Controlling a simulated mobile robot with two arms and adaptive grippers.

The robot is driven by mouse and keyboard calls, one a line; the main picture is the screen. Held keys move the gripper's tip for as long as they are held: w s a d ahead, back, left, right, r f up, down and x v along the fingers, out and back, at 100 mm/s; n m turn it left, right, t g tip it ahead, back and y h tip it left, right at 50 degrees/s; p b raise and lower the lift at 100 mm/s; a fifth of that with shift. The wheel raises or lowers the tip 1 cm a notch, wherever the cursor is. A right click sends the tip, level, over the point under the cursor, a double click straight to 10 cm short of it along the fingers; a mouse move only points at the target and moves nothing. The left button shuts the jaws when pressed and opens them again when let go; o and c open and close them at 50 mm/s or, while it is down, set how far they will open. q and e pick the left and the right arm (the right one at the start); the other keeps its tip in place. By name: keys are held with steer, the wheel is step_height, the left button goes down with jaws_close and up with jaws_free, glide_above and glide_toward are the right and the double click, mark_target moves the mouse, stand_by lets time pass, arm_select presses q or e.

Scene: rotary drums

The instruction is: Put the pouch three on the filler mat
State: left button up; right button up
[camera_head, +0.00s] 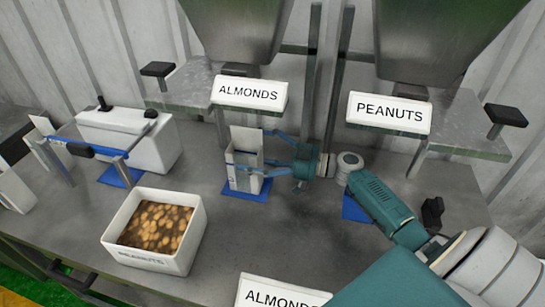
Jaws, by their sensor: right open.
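A white upright pouch (243,155) stands on a blue mat (256,194) below the ALMONDS hopper. I cannot read a number on it. My right gripper (262,156) reaches in from the right, with its blue fingers around the pouch; the jaws are open. Part of the pouch is hidden by the fingers. Another blue mat (355,209) lies below the PEANUTS hopper, partly covered by my right arm. A third blue mat (121,177) lies in front of the white machine. My left gripper is not in view.
A white bin of nuts labelled PEANUTS (184,262) stands at front left. An ALMONDS bin (280,291) is cut off at the bottom. A white machine with a blue bar (130,140) stands at left. Hopper shelves (195,85) overhang the bench. Bare bench lies between bin and pouch.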

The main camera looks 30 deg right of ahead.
steer(key=b+v, duration=0.3)
steer(key=v, duration=0.7)
steer(key=shift+s+d+b, duration=0.15)
steer(key=shift+s+b, duration=0.1)
steer(key=shift+b, duration=0.15)
